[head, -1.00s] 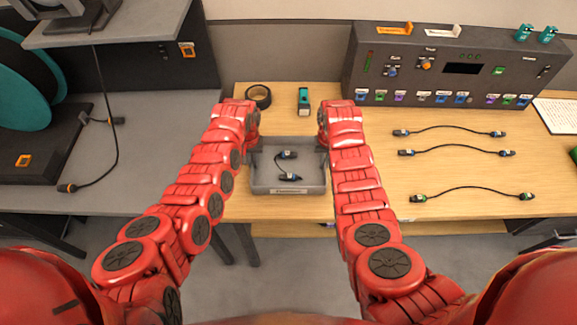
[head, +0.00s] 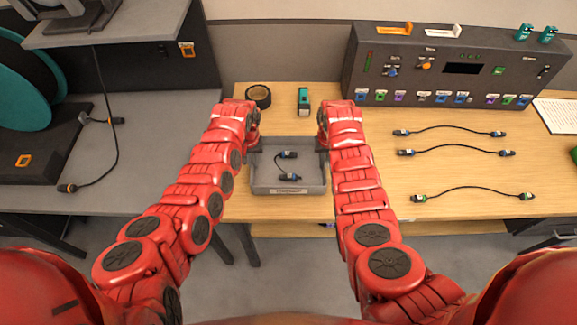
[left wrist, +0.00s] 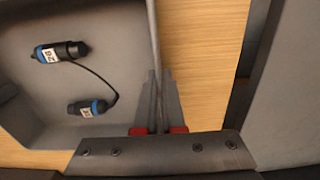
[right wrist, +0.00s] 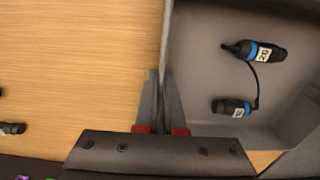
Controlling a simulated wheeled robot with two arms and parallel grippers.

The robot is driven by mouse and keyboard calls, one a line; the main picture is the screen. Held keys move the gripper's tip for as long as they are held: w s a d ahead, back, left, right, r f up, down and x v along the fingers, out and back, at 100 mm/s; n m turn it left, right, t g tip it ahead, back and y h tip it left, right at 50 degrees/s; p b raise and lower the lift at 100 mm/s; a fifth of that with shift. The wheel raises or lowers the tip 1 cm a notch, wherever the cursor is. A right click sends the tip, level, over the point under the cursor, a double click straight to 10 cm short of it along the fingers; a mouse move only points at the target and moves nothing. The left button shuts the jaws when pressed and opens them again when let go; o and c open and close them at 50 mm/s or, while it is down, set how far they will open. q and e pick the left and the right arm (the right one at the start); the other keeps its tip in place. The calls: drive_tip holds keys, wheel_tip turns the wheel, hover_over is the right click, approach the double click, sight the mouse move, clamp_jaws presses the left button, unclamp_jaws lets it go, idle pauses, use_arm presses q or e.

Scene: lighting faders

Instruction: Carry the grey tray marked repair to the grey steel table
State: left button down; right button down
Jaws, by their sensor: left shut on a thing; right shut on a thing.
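The grey tray (head: 288,188) is at the left part of the wooden table, between my two arms. A label on its front wall is too small to read. A short black cable (head: 287,166) with blue-ringed plugs lies in it. My left gripper (left wrist: 159,110) is shut on the tray's left wall. My right gripper (right wrist: 160,110) is shut on its right wall. I cannot tell whether the tray touches the wood. The grey steel table (head: 150,170) is to the left, next to the wooden table.
A black tape roll (head: 258,96) and a teal device (head: 304,101) stand behind the tray. A control desk (head: 455,70) and several cables are to the right on the wooden table (head: 370,120). A teal reel (head: 22,95) and a loose cable (head: 117,150) are on the steel table; its front right is clear.

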use_arm(q)
drive_tip(key=shift+r, duration=0.15)
use_arm(e)
drive_tip(key=shift+r, duration=0.15)
